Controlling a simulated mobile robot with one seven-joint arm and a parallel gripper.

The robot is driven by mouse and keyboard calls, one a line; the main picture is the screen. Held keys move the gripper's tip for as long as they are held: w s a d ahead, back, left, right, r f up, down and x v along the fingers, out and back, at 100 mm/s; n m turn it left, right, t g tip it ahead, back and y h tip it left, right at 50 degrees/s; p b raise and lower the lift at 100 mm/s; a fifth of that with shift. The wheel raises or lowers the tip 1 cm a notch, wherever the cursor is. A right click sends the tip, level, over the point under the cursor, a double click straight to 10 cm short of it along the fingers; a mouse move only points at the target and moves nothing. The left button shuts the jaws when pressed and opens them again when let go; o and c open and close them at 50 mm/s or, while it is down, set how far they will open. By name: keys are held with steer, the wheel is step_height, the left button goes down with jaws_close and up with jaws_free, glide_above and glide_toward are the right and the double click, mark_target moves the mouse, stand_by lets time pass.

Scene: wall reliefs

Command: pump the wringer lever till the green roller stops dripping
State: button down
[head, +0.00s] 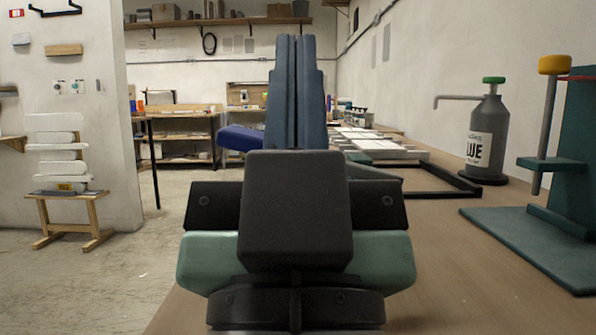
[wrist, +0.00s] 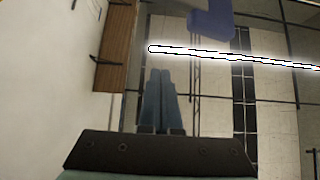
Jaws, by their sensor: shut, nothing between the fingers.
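My gripper (head: 296,40) points up in the middle of the head view, its two blue fingers together and empty. It also shows in the wrist view (wrist: 160,74), with nothing between the fingers. At the right of the head view, a grey rod with a yellow knob (head: 554,65) stands nearly upright in a teal stand (head: 535,245); it may be the wringer lever, but I cannot be sure. My gripper is well to its left and apart from it. I cannot make out a green roller or any drips in either view.
A grey glue bottle (head: 487,140) with a green pump top stands on the brown bench (head: 440,225), left of the teal stand. A black frame (head: 440,182) and pale slats (head: 368,144) lie farther back. A wooden stand (head: 70,215) is on the floor at left. Bench front is mostly clear.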

steer(key=w+a+r+n+g+y+p, duration=0.1)
steer(key=w+r+n+g+p, duration=0.35)
steer(key=p, duration=1.35)
steer(key=w+a+r+n+g+y+p, duration=0.1)
steer(key=w+g+p, duration=0.4)
steer(key=w+p, duration=0.95)
steer(key=s+d+r+n+g+y+p, duration=0.1)
steer(key=s+g+p, duration=0.3)
steer(key=p, duration=1.5)
steer(key=s+d+r+n+g+y+p, duration=0.1)
steer(key=s+r+n+g+p, duration=0.1)
steer(key=s+p, duration=0.8)
steer(key=n+g+p, duration=0.1)
steer(key=g+p, duration=0.1)
steer(key=p, duration=0.7)
steer(key=shift+s+g+p, duration=0.2)
steer(key=shift+g+p, duration=0.1)
steer(key=shift+g, duration=0.05)
steer(key=shift+d+f+n, duration=0.1)
steer(key=shift+f+n, duration=0.1)
steer(key=shift+n, duration=0.05)
